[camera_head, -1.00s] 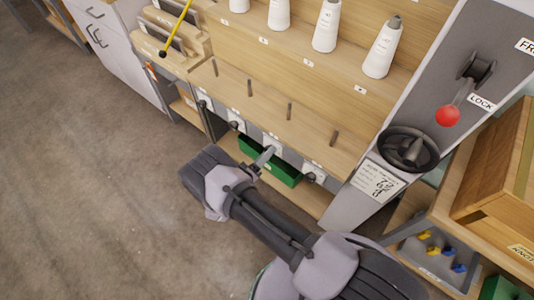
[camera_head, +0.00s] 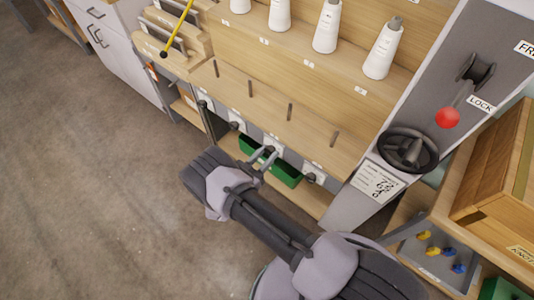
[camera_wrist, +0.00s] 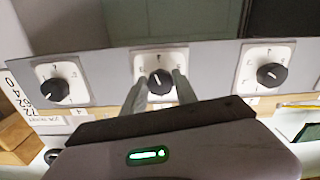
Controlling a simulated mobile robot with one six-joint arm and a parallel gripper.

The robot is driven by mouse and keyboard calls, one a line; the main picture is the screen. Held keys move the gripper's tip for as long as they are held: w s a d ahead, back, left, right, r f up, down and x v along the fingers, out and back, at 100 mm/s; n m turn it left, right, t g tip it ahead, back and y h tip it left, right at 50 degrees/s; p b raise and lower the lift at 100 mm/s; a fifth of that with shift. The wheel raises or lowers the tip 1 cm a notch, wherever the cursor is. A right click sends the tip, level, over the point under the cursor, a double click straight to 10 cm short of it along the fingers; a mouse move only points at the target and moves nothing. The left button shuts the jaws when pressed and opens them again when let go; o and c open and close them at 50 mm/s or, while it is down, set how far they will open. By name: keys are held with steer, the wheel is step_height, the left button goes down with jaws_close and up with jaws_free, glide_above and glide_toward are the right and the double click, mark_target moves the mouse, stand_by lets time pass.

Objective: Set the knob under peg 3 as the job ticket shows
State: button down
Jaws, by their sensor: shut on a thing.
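Third in the row of dial knobs is a black knob on a white dial plate (camera_head: 275,147), below the third wooden peg (camera_head: 290,111). In the wrist view this knob (camera_wrist: 160,80) is in the middle, with a pale pointer line towards the top of the picture. My gripper (camera_head: 268,155) reaches it from below; its grey fingers (camera_wrist: 158,86) are shut on the knob, one on each side. The job ticket (camera_head: 376,182), a white card, hangs on the grey panel at right; its writing is too small to read surely.
Neighbouring knobs (camera_wrist: 55,90) (camera_wrist: 270,74) sit close on both sides. A green bin (camera_head: 287,174) is under the knob row. A black handwheel (camera_head: 408,150) and a red-balled lever (camera_head: 447,117) are at right. White cones (camera_head: 327,27) stand above the pegs. The floor at left is clear.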

steer(key=shift+m, duration=1.9)
steer(key=c, duration=1)
jaws_free()
steer(key=shift+o, duration=0.2)
steer(key=p+v, duration=0.3)
steer(key=v, duration=1.4)
steer(key=shift+a, duration=0.2)
steer(key=shift+s, duration=0.1)
